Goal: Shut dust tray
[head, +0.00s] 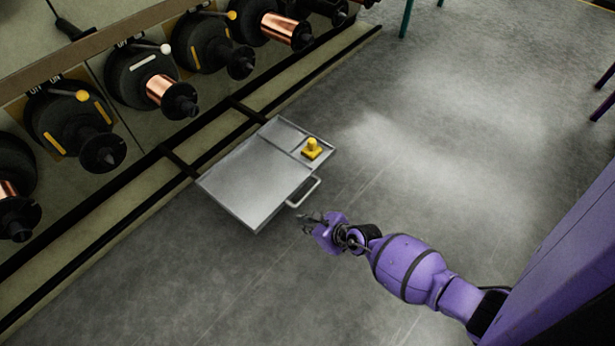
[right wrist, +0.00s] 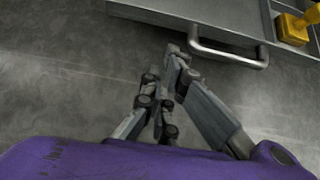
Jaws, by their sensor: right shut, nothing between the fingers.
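The dust tray (head: 255,178) is a flat grey metal drawer that sticks out over the floor from the low base of the spool machine. Its bar handle (head: 303,192) is on the front edge, facing my right arm. In the right wrist view the handle (right wrist: 228,54) shows at the top, just beyond the fingertips. My right gripper (head: 303,217) is shut and empty, just in front of the handle; its fingers (right wrist: 172,62) are apart from the handle in the picture. My left gripper is in neither view.
A yellow knobbed block (head: 312,149) sits in the tray's right-hand compartment. Several black spool holders, some with copper wire (head: 285,29), line the machine above the tray. The grey floor (head: 440,130) to the right is clear. Teal and purple legs stand at the far edges.

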